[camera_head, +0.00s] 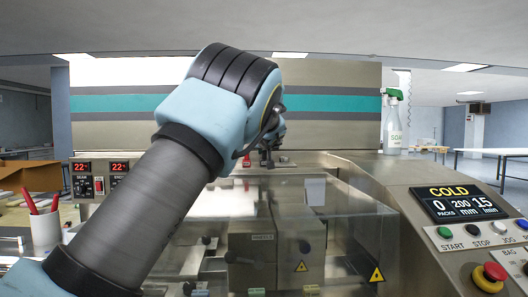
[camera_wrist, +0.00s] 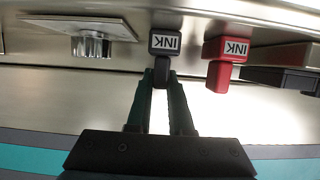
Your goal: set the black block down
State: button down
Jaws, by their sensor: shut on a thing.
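The black block (camera_wrist: 165,43) has a white label reading INK, upside down in the wrist view. My gripper (camera_wrist: 162,82) is shut on its narrow black stem, with one dark green finger on each side. In the head view my gripper (camera_head: 267,152) is small and partly hidden behind my arm, above the machine's top near its back panel. I cannot tell whether the block touches the metal surface (camera_wrist: 50,75) or hangs just above it.
A red INK block (camera_wrist: 222,60) stands right beside the black one in the wrist view. A metal knob on a plate (camera_wrist: 90,42) is to the left, and a dark box (camera_wrist: 285,78) to the right. A spray bottle (camera_head: 393,125) stands on the machine's right.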

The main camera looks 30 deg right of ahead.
jog(key=shift+f+b, duration=0.1)
jog(key=shift+b, duration=0.2)
jog(key=c, duration=0.8)
grip_release()
jog(key=shift+r, duration=0.2)
jog(key=shift+s, duration=0.25)
jog(key=b+v, duration=0.4)
jog(key=v, duration=0.7)
jog(key=shift+s+a+r+b, duration=0.2)
jog(key=shift+a+b, duration=0.05)
jog(key=shift+b, duration=0.15)
